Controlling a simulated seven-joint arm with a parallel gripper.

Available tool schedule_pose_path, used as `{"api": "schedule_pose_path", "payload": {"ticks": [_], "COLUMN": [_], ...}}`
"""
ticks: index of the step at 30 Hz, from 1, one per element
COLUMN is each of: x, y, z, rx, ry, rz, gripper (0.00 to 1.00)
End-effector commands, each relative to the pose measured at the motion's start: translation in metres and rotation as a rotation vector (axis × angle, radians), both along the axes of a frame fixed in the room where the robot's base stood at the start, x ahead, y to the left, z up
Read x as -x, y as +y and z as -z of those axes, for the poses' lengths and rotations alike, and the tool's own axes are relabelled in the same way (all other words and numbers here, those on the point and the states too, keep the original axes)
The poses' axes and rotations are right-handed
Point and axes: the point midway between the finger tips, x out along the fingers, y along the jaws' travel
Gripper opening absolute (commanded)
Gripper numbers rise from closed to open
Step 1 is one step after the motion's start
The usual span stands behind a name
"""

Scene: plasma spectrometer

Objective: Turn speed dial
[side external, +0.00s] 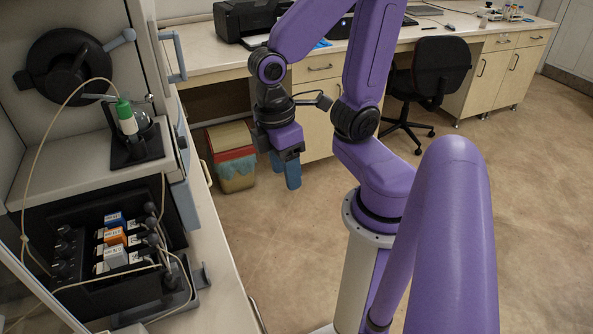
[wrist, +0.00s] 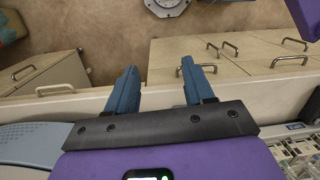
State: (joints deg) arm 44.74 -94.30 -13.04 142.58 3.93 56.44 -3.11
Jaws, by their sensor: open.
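My gripper (side external: 285,180) hangs with its blue fingers pointing down over open space, to the right of the instrument bench in the side view. In the wrist view the two blue fingers (wrist: 159,66) are spread apart with nothing between them. The black pump unit (side external: 100,240) stands at the lower left of the side view, well apart from my gripper. It carries blue, orange and white cassettes (side external: 115,237) and several dark knobs (side external: 63,250). I cannot tell which knob is the speed dial. The pump does not clearly show in the wrist view.
The spectrometer housing (side external: 90,150) stands above the pump, with a green-capped vial (side external: 126,117) and thin tubing. A bin (side external: 233,160) sits on the floor behind my gripper. A rear bench holds a printer (side external: 255,20); a black chair (side external: 438,75) stands before it.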

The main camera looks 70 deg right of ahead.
Motion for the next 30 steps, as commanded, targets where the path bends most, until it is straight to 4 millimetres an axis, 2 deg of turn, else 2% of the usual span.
{"api": "schedule_pose_path", "payload": {"ticks": [15, 30], "x": [0.024, 0.029], "y": [0.013, 0.015], "z": [-0.007, -0.009], "rx": [-0.063, -0.078], "ry": [-0.102, -0.120], "rz": [-0.184, -0.216], "gripper": [0.53, 0.53]}}
